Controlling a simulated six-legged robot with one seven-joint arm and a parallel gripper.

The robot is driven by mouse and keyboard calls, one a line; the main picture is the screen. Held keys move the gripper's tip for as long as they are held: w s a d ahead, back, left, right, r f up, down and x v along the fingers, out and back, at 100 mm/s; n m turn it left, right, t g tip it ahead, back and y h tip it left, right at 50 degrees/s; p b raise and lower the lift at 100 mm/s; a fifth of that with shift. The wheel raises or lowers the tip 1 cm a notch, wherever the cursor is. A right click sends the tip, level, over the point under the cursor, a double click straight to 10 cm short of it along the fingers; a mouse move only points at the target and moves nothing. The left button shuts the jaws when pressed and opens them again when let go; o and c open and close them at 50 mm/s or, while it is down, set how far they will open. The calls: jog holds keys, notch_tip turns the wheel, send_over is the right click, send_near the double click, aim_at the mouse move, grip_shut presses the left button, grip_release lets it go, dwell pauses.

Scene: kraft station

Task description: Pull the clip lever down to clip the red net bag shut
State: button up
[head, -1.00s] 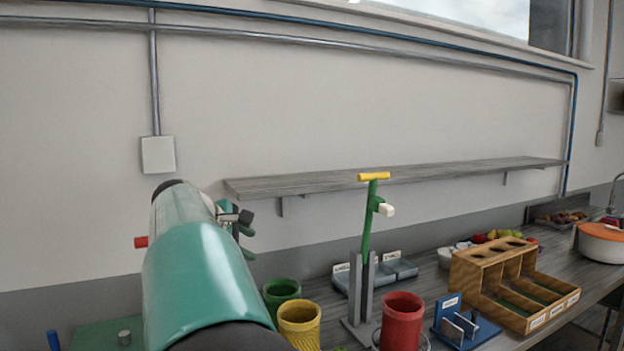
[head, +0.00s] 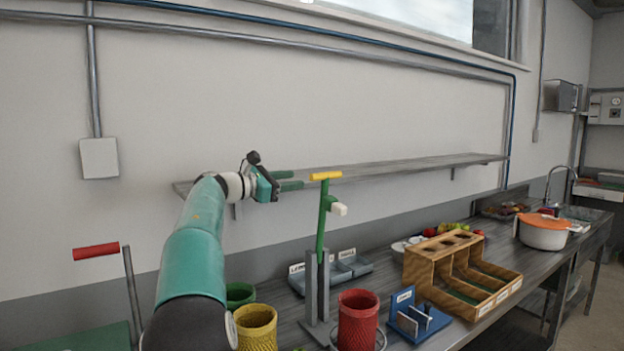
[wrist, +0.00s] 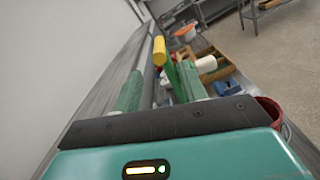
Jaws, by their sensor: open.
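The clip lever is a raised green bar (head: 322,222) with a yellow crossbar handle (head: 326,176) on top and a white block (head: 338,209) on its side. It stands upright in a grey post (head: 312,290). The red net bag (head: 357,322) sits just right of the post base. My gripper (head: 291,180) is open and empty, left of the yellow handle at about its height, its green fingers pointing towards it. In the wrist view the yellow handle (wrist: 159,50) shows beyond the fingertips, between them in the picture and apart from them. The red bag (wrist: 268,110) is partly hidden there.
Yellow (head: 256,327) and green (head: 240,293) net bags stand left of the post. A blue holder (head: 418,320) and a wooden divided box (head: 440,262) are to the right. A wall shelf (head: 400,168) runs behind the lever. A red-handled bar (head: 96,251) is at far left.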

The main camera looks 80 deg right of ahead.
aim_at(308, 178)
jog(key=x, duration=0.7)
jog(key=shift+d, duration=0.15)
grip_shut()
